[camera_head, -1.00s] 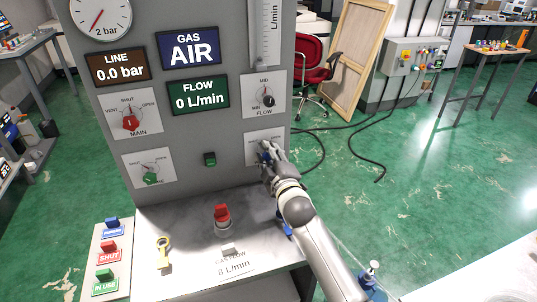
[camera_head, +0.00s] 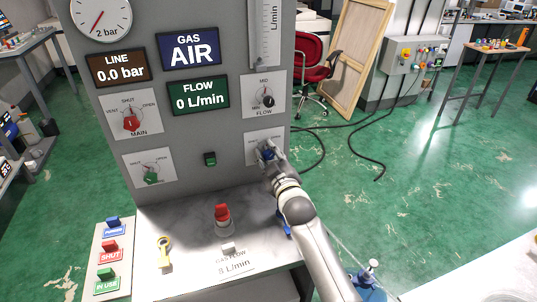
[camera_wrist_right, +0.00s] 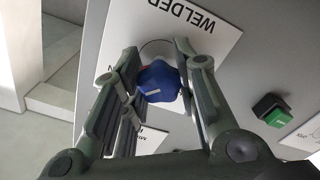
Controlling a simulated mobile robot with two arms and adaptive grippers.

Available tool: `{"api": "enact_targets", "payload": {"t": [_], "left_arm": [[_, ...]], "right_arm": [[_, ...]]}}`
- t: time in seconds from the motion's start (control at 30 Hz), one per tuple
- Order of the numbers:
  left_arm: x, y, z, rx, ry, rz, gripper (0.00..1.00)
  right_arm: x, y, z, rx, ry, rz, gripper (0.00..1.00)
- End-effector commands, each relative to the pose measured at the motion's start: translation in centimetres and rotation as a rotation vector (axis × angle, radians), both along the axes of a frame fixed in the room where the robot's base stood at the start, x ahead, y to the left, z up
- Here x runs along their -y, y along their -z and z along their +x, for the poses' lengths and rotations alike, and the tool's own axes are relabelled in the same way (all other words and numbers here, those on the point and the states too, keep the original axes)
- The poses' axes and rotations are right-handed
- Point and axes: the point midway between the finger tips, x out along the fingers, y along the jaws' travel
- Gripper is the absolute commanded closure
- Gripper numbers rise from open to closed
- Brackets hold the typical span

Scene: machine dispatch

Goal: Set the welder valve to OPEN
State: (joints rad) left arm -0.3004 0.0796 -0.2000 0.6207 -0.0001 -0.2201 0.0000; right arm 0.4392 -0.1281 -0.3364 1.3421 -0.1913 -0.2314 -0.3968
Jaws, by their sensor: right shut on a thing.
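The welder valve is a blue knob (camera_wrist_right: 159,82) on a white plate lettered WELDER (camera_wrist_right: 203,28), upside down in the right wrist view. In the head view the plate (camera_head: 254,146) is at the lower right of the grey panel, and the blue knob (camera_head: 267,153) is partly covered by my gripper. My right gripper (camera_head: 270,158) is shut on the knob, one finger on each side in the wrist view (camera_wrist_right: 160,80). The plate's position words are mostly hidden, so I cannot read the setting. My left gripper is not in view.
The panel also bears a red MAIN knob (camera_head: 131,123), a green knob (camera_head: 151,177), a black FLOW knob (camera_head: 267,100) and a green button (camera_head: 210,159). A red-capped knob (camera_head: 222,216) and a yellow key-like piece (camera_head: 164,251) are on the shelf below.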

Motion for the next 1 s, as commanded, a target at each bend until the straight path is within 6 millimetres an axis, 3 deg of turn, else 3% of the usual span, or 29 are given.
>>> {"api": "enact_targets", "payload": {"t": [0.27,0.3,0.5,0.83,1.0], "left_arm": [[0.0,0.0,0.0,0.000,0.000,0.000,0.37],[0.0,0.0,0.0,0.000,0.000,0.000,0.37],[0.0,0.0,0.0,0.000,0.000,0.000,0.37],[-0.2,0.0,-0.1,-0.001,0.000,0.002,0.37],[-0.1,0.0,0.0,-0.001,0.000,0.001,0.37]], "right_arm": [[0.0,0.3,0.0,-0.006,0.000,0.001,0.96],[0.0,0.3,0.0,-0.006,0.000,0.001,0.71],[0.0,0.2,0.0,-0.004,0.000,0.001,0.49],[0.0,0.1,-0.1,-0.002,0.000,0.001,0.49],[0.5,0.2,-1.3,-0.002,0.001,0.000,0.49]]}}
